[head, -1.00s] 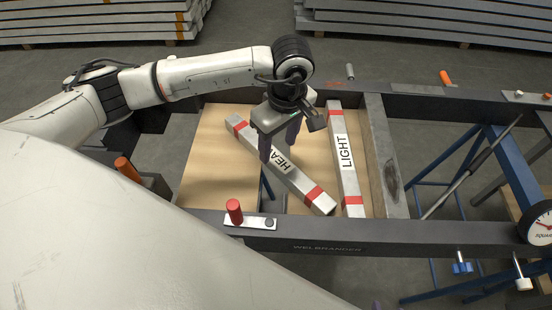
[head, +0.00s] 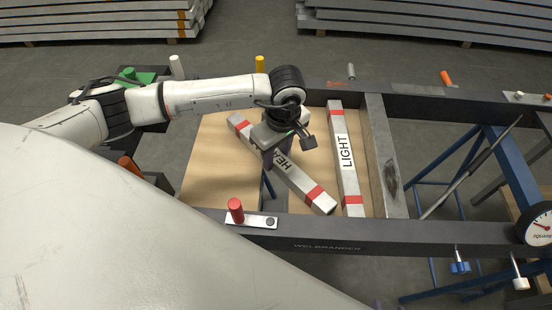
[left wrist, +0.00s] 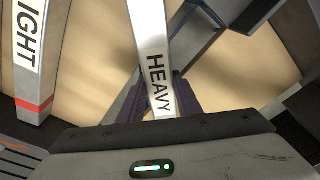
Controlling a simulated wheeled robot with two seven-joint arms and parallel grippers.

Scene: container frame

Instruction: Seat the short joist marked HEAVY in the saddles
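The HEAVY joist (head: 305,183), pale grey with red bands, lies slantwise over a wooden board inside the dark frame. My left gripper (head: 281,157) is low over its middle and covers part of its lettering. In the left wrist view the dark fingers stand on both sides of the HEAVY joist (left wrist: 152,35), close to its faces. Whether they press on it cannot be told. The LIGHT joist (head: 344,175) lies to its right, and also shows in the left wrist view (left wrist: 32,50). I cannot clearly make out the saddles. My right gripper is not in view.
The front rail (head: 400,236) carries a red peg (head: 235,209) on a light plate. A grey crossbar (head: 384,150) stands right of the LIGHT joist. A dial gauge (head: 541,226) is at the far right. Bare wooden board (head: 208,165) shows left of the joists.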

